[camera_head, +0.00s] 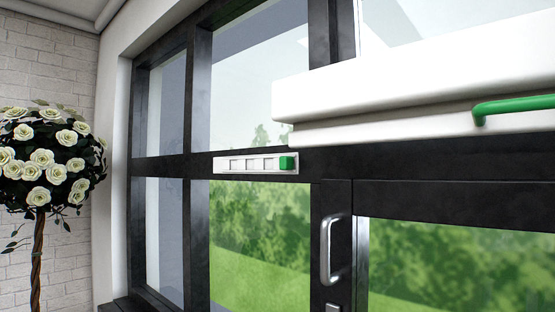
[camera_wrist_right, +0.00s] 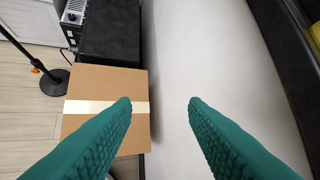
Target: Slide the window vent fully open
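The window vent (camera_head: 222,164) is a narrow white strip with several slots on the dark horizontal bar of the window frame. Its green slider knob (camera_head: 287,163) sits at the right end of the strip. No gripper touches it in the head view. My right gripper (camera_wrist_right: 160,103) shows in the right wrist view as two teal ridged fingers, wide apart with nothing between them. It points down past a pale surface, and the vent is not in that view. My left gripper is in neither view.
A white box-like body (camera_head: 390,80) with a green handle (camera_head: 512,107) juts in at the right. A window handle (camera_head: 331,248) is below the vent. A white rose tree (camera_head: 45,160) stands left. The wrist view shows a cardboard box (camera_wrist_right: 105,85) and a black stand (camera_wrist_right: 54,82).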

